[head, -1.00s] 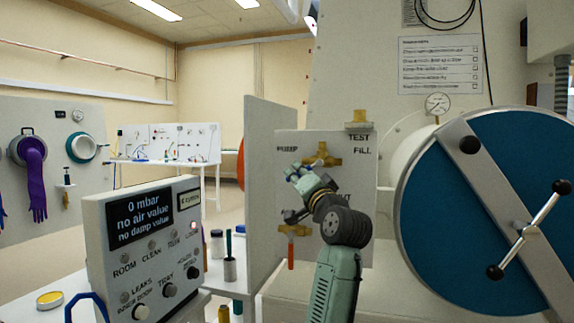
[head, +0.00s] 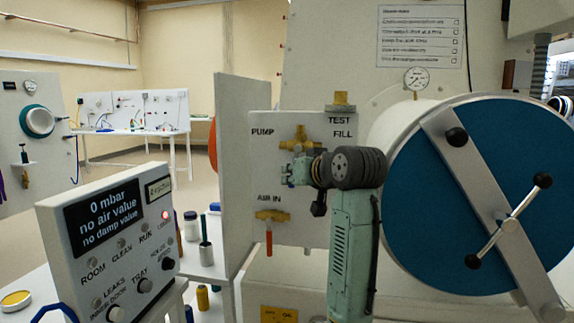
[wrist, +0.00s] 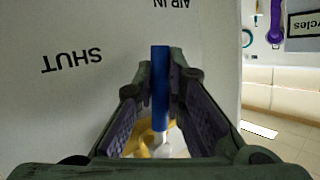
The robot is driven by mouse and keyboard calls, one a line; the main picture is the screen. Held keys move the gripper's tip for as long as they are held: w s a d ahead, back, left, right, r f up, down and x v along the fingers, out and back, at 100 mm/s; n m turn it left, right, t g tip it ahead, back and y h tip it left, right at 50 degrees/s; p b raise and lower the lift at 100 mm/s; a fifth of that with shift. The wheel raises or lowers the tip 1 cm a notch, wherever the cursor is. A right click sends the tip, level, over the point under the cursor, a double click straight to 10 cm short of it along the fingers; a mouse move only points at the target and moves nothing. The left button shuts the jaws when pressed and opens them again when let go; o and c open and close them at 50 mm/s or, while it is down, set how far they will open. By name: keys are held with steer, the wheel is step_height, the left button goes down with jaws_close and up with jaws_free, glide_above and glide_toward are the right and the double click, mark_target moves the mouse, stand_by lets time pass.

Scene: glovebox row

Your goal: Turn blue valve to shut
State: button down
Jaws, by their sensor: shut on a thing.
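The blue valve handle (wrist: 160,88) stands upright in the middle of the wrist view, between my gripper's fingers (wrist: 158,100). My gripper is shut on it. Yellow brass (wrist: 146,138) shows behind its lower end. Upside-down lettering SHUT (wrist: 72,61) is on the panel to the left. In the head view my gripper (head: 292,171) is just below the brass PUMP valve (head: 300,138) on the white panel (head: 325,123). The blue handle is hidden there by my gripper and wrist.
A brass AIR IN valve with a red handle (head: 269,240) is below my gripper. A large blue round door (head: 425,205) with a bar handle is at right. A display box reading 0 mbar (head: 103,215) stands at front left. A white side panel (head: 245,170) is left of the valves.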

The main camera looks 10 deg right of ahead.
steer(key=shift+s+d+n+g+h+p, duration=0.15)
steer(key=shift+d+n+g+h+p, duration=0.25)
steer(key=shift+d+n+h+p, duration=0.15)
steer(key=c, duration=1.6)
jaws_free()
steer(key=shift+c, duration=0.2)
steer(key=v, duration=1.2)
